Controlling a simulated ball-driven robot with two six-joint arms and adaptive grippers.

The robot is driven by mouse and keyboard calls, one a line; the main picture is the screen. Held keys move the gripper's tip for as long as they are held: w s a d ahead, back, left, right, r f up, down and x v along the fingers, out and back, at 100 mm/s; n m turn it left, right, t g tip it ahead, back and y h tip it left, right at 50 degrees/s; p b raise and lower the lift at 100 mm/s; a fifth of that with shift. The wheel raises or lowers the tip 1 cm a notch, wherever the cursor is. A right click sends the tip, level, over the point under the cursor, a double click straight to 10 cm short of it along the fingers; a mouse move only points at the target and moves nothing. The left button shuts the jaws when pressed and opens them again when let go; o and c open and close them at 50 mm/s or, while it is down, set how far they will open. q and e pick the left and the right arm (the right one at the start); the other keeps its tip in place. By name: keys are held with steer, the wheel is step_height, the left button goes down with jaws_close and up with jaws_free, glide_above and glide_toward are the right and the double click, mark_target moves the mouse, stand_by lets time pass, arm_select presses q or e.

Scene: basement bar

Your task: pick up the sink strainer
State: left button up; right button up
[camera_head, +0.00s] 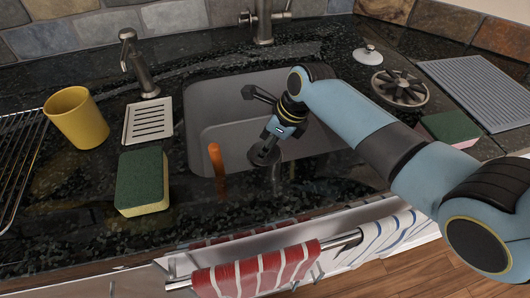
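A round dark metal piece with radial slots, which looks like the sink strainer (400,88), lies on the black counter right of the sink. My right arm comes in from the right and passes in front of the counter near it. My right gripper (265,152) points down over the front part of the grey sink, well left of the strainer. Its fingers are dark and small here, so I cannot tell whether they are open or shut. A dark shape below them is unclear. My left gripper is not in view.
A small knobbed lid (368,54), a ridged grey mat (483,90) and a sponge (450,127) surround the strainer. Left are a yellow cup (76,117), slotted tray (148,121) and sponge (142,181). An orange handle (217,159) stands at the sink; a faucet (264,24) rises behind.

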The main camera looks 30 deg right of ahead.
jaws_close()
